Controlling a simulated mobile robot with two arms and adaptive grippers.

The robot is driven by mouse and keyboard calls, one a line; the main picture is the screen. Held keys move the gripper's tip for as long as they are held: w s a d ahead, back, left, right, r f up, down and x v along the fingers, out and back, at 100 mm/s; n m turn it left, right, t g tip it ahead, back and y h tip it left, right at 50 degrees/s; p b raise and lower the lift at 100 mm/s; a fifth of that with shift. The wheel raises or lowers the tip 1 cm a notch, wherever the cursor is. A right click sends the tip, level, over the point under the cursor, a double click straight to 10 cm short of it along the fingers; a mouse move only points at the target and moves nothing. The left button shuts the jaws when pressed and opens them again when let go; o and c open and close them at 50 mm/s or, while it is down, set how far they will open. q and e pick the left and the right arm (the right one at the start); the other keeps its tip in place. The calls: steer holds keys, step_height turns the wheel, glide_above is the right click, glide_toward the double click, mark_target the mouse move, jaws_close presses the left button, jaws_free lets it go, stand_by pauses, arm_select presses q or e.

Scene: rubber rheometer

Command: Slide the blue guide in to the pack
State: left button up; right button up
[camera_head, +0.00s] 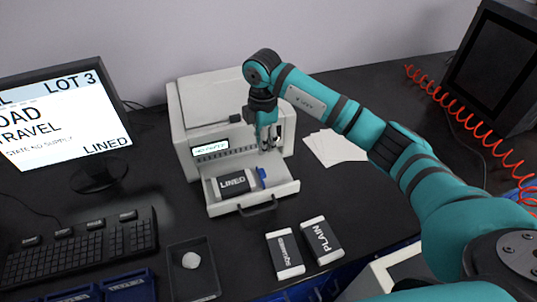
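The blue guide (261,177) stands in the pulled-out tray (281,190) of the white machine, just right of the pack. The pack (233,184), dark with white ends and labelled LINED, lies in the tray. A small gap seems to show between guide and pack, but I cannot tell exactly. My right gripper (267,147) points down above and behind the guide, in front of the machine's face, and is apart from the guide. Its fingers are small and dark here, and I cannot tell how far apart they are. My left gripper is not in view.
Two more packs, SQUARED (285,254) and PLAIN (321,240), lie on the dark table in front. A dark bin (193,275) holds a white round thing. A monitor (62,125) and keyboard (80,252) stand left. White sheets (335,147) lie right of the machine.

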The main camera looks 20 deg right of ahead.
mark_target(262, 175)
steer(key=d+n, duration=0.1)
steer(key=n, duration=0.1)
steer(key=d+f+n+b, duration=0.1)
steer(key=n, duration=0.2)
steer(key=d+n+b, duration=0.1)
steer(key=n, duration=0.2)
steer(key=shift+f+y, duration=0.25)
steer(key=shift+y, duration=0.05)
jaws_close()
steer(key=d+f+n+y+b, duration=0.1)
steer(key=d+n+b, duration=0.25)
steer(key=n, duration=0.95)
steer(key=d+f+n+y+b, duration=0.1)
steer(key=d+n+b, duration=0.25)
steer(key=n, duration=0.95)
steer(key=x, duration=0.3)
steer(key=p+x, duration=0.1)
steer(key=x, duration=0.2)
steer(key=p+x, duration=0.1)
steer(key=x, duration=0.2)
steer(key=shift+s+a, duration=0.3)
steer(key=shift+s, duration=0.1)
steer(key=a, duration=0.1)
steer(key=a+p, duration=0.1)
steer(key=shift+w+a+r, duration=0.15)
steer(key=shift+a+r, duration=0.05)
steer(key=shift+a, duration=0.05)
steer(key=shift+a+f, duration=0.15)
steer(key=shift+a, duration=0.4)
